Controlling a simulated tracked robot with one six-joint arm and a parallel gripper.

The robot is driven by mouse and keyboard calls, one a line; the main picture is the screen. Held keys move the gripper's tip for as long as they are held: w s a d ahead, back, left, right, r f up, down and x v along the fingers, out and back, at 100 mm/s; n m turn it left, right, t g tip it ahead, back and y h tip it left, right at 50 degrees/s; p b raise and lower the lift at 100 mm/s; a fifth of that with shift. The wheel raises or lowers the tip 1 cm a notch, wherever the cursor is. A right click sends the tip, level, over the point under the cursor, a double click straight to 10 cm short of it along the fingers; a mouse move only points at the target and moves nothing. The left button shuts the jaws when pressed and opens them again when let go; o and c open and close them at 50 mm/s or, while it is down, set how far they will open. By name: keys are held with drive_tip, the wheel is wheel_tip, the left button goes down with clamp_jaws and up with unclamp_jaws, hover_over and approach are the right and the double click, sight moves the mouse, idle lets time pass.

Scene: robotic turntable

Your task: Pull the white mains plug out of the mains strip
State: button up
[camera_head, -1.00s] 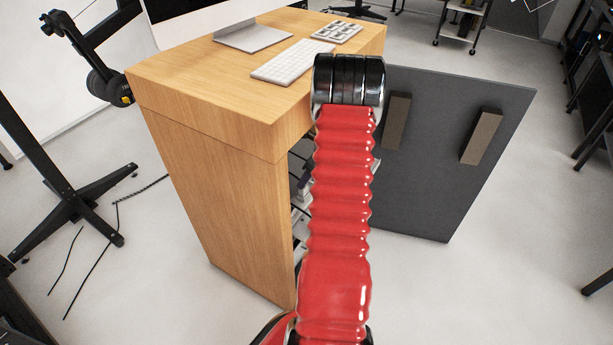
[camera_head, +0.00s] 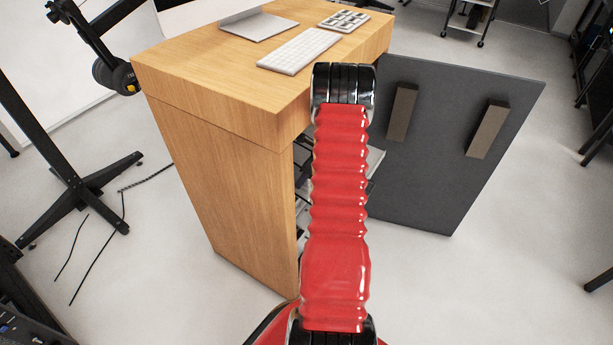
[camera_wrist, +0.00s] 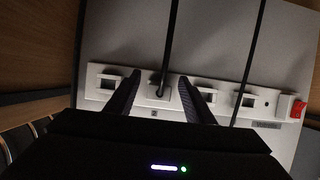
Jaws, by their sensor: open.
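In the wrist view the white mains strip (camera_wrist: 222,103) runs across the picture on a pale panel. The white mains plug (camera_wrist: 151,91) sits in the strip, with a black cable running upward from it. My gripper (camera_wrist: 158,79) is open, with one dark finger on each side of the plug. Whether either finger touches the plug, I cannot tell. In the head view my red arm reaches toward the open side of the wooden desk and hides the gripper, strip and plug.
A second black cable (camera_wrist: 249,60) crosses the strip to the right of my gripper. A red switch (camera_wrist: 299,108) is at the strip's right end. The wooden desk (camera_head: 215,170) carries a keyboard (camera_head: 299,50). The open dark door (camera_head: 440,145) stands right of my arm.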

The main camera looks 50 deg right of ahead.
drive_tip(key=shift+c, duration=0.5)
drive_tip(key=c, duration=0.7)
drive_tip(key=o, duration=0.8)
drive_tip(key=v, duration=0.7)
drive_tip(key=shift+r, duration=0.3)
drive_tip(key=shift+s, duration=0.15)
